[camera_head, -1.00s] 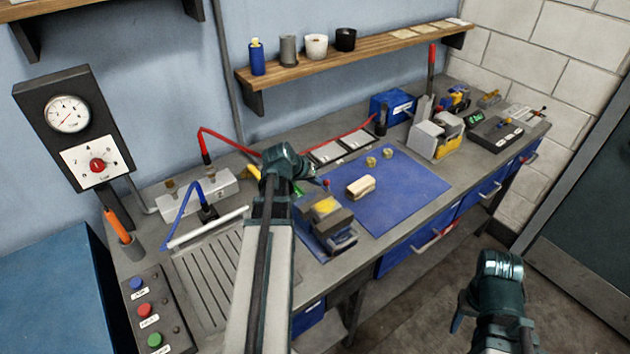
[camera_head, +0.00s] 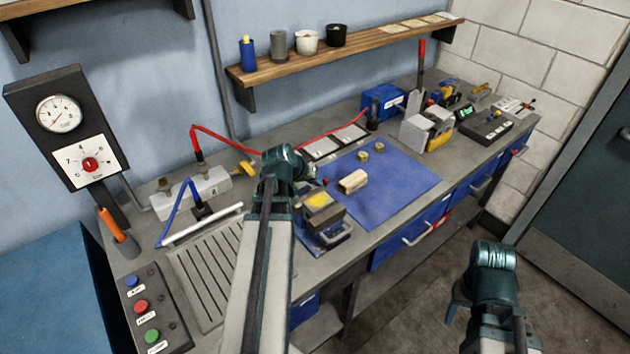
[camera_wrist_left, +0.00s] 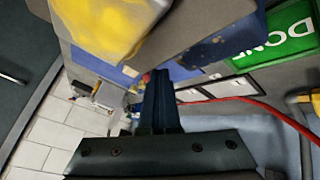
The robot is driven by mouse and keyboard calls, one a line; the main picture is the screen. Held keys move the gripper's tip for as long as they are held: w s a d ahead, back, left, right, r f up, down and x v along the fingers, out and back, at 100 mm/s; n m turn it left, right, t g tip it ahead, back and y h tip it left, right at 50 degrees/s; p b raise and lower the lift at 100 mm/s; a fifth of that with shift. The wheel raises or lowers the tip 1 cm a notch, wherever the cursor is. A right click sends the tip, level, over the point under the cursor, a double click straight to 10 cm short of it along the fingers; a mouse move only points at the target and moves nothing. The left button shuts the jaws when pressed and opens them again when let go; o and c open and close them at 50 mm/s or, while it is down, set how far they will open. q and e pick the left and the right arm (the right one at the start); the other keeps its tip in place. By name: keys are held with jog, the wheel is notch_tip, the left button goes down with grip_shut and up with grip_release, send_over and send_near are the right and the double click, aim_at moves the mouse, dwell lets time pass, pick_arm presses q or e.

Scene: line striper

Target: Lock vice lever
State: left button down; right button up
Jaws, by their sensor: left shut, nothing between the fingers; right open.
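The grey vice (camera_head: 327,229) stands at the bench's front edge with a yellow piece (camera_head: 319,200) at its top. In the left wrist view the yellow piece (camera_wrist_left: 105,25) and grey vice body (camera_wrist_left: 205,25) fill the upper left. My left gripper (camera_head: 311,183) is just behind the vice, seen from the head. It is shut and empty, its dark fingers (camera_wrist_left: 160,100) pointing past the vice's side. I cannot tell whether it touches the vice. The lever cannot be made out clearly; my gripper and arm cover that area. My right gripper (camera_head: 472,300) is open, in front of the bench and away from it.
A blue mat (camera_head: 395,190) with a tan block (camera_head: 353,181) and two small brass parts lies right of the vice. A green DONE sign (camera_wrist_left: 285,35) is near the gripper. A manifold with red and blue hoses (camera_head: 190,190) stands left. The floor ahead is clear.

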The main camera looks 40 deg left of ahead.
dwell(0.5)
jog(key=shift+r+p, duration=0.8)
